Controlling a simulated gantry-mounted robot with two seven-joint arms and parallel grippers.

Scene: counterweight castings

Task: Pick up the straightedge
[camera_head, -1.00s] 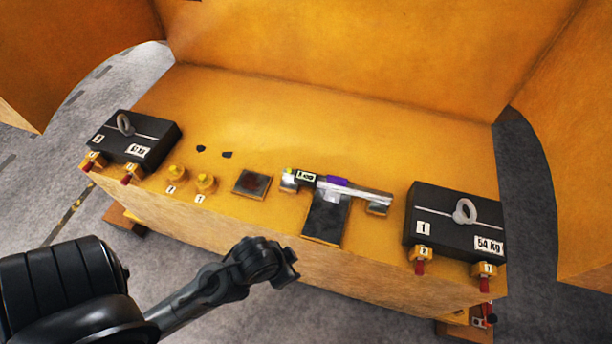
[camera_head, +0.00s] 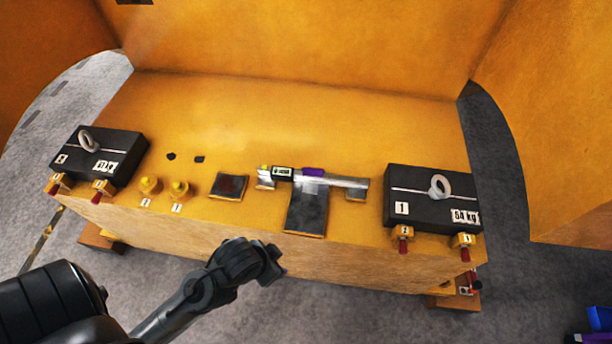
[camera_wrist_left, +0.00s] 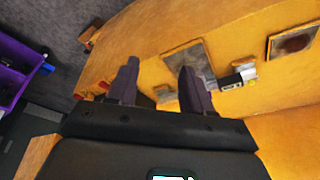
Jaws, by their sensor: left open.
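The straightedge (camera_head: 345,182) is a silver bar lying level across two small end supports near the table's front edge. A small device with a lit display (camera_head: 283,173) and a purple piece (camera_head: 313,172) sit at it. My left gripper (camera_head: 275,268) is in front of the table's front edge, nearer to me than the bar and not touching it. In the left wrist view its two dark fingers (camera_wrist_left: 160,82) are apart with nothing held between them. Part of the straightedge (camera_wrist_left: 230,83) shows there beyond the right finger, which hides the rest. My right gripper is not in view.
Black weight blocks stand at the left (camera_head: 100,155) and right (camera_head: 432,200) table ends. A dark plate (camera_head: 306,213) lies under the bar; a smaller plate (camera_head: 229,185) and yellow knobs (camera_head: 179,190) lie left.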

